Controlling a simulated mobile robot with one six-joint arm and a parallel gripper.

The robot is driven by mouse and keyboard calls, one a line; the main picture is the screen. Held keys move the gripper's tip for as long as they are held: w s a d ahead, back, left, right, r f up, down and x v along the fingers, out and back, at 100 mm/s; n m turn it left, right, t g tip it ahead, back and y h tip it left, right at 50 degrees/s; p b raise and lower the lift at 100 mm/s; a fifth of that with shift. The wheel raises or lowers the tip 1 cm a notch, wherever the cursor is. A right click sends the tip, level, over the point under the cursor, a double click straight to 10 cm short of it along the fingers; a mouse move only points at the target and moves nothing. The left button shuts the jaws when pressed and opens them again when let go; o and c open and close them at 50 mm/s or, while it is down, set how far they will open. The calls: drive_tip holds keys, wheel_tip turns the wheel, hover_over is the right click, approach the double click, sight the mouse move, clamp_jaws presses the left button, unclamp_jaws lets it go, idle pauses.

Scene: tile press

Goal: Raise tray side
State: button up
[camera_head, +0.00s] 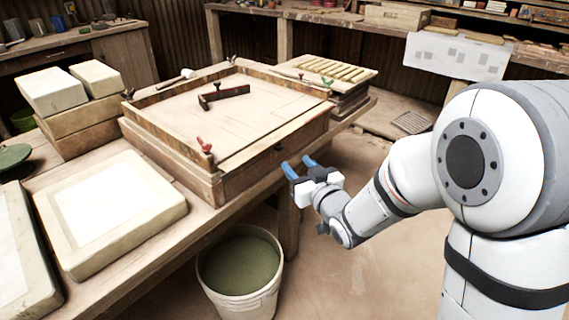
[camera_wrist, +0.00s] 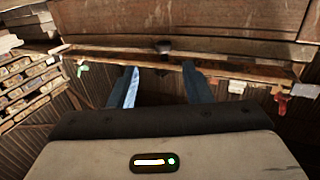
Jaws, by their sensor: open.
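The wooden tray (camera_head: 225,165) is a shallow box on the bench, with a pale flat bed (camera_head: 215,115) inside its raised sides. Its near right side carries a small dark knob (camera_head: 278,147), which also shows in the wrist view (camera_wrist: 163,47). My gripper (camera_head: 298,165) is open and empty, just off this side and slightly below the knob. In the wrist view, its blue fingers (camera_wrist: 160,70) point at the side, with the knob between and beyond their tips.
A slatted stack (camera_head: 325,70) stands behind on the right. Plaster slabs (camera_head: 108,213) and stacked blocks (camera_head: 85,125) fill the bench's left. A bucket (camera_head: 240,270) of murky liquid stands below on the floor.

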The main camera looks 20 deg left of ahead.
sight(281, 149)
drive_tip(key=x, duration=0.8)
drive_tip(key=shift+s+a, duration=0.15)
drive_tip(key=shift+s, duration=0.05)
drive_tip(key=c, duration=0.9)
drive_tip(key=shift+c, duration=0.2)
drive_tip(key=shift+r, duration=0.1)
clamp_jaws()
